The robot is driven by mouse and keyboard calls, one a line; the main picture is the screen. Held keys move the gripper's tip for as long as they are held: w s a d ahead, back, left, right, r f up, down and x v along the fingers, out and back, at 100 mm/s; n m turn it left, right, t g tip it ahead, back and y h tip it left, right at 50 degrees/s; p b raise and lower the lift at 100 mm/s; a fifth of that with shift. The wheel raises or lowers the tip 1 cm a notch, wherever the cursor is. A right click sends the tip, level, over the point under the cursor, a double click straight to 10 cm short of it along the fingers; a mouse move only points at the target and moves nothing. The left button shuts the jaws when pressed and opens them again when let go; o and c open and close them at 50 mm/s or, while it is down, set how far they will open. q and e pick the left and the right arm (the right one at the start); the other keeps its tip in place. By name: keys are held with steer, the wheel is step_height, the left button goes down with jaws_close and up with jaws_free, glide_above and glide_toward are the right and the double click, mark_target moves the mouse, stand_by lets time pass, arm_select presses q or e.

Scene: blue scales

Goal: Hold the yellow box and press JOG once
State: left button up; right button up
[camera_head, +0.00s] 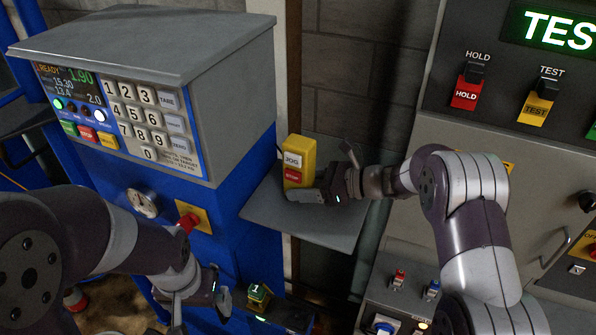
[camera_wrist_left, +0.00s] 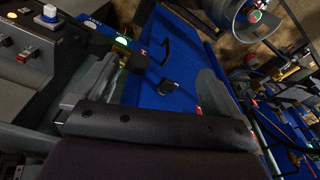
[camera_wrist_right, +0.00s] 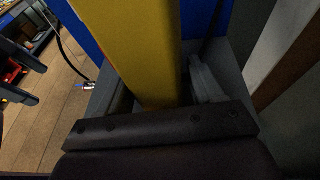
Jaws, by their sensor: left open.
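The yellow box (camera_head: 299,152) stands upright on a grey shelf, with a white JOG button (camera_head: 292,160) above a red STOP button (camera_head: 292,176). My right gripper (camera_head: 318,190) is at the lower part of the box, one finger across its front below STOP. The right wrist view shows the box (camera_wrist_right: 135,45) between the two fingers; whether both touch it is unclear. My left gripper (camera_head: 205,292) is open and empty, low in front of the blue scale cabinet. JOG is uncovered.
The grey shelf (camera_head: 300,225) sticks out from the blue cabinet (camera_head: 190,245). A red knob (camera_head: 188,222) on a yellow plate is above my left gripper. A small green-lit button box (camera_head: 258,297) is right of it. A grey control console (camera_head: 520,120) stands at right.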

steer(key=c, duration=0.4)
arm_select(q)
jaws_close()
arm_select(e)
steer(key=shift+f, duration=0.1)
stand_by(1.3)
